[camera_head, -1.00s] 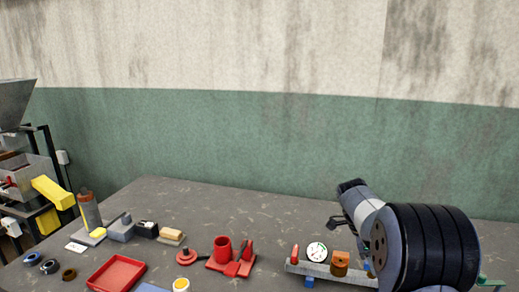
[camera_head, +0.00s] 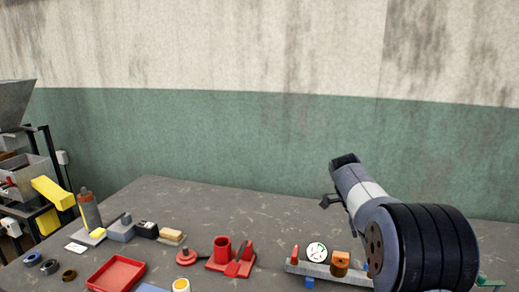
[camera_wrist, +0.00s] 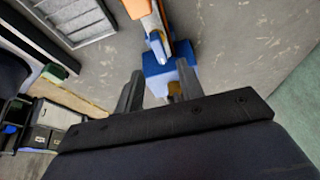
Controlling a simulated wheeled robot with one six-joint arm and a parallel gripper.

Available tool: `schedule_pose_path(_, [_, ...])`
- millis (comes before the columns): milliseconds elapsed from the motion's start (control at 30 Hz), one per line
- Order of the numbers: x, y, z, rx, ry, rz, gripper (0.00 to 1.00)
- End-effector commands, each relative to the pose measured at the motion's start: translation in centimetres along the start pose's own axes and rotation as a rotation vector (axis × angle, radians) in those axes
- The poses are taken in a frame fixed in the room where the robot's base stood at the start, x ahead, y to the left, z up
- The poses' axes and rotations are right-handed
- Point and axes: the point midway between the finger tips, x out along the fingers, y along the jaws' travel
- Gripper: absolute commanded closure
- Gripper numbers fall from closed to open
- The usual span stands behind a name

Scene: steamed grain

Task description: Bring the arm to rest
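My gripper (camera_head: 328,201) shows small and dark in the head view, beside the grey and white wrist of my arm, above the right part of the table. In the wrist view my gripper (camera_wrist: 158,84) has its two dark fingers apart, with nothing held between them. A blue block (camera_wrist: 168,65) shows beyond the fingertips, apart from them. The inner faces of the fingers are not visible in the head view.
A grey rail (camera_head: 330,271) carries a white dial (camera_head: 316,252) and an orange block (camera_head: 340,259) beneath my arm. A red cup (camera_head: 222,248) and a red tray (camera_head: 116,274) stand to the left. The table (camera_head: 260,210) is clear towards the back wall.

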Motion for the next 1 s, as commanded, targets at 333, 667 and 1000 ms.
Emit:
schedule_pose_path(333, [7.1, 0.1, 0.0, -0.003, 0.000, 0.003, 0.64])
schedule_pose_path(667, [6.7, 0.3, -0.1, -0.290, 0.000, -0.121, 0.64])
schedule_pose_path(1000, [6.6, 0.4, -0.2, -0.532, 0.000, -0.222, 0.64])
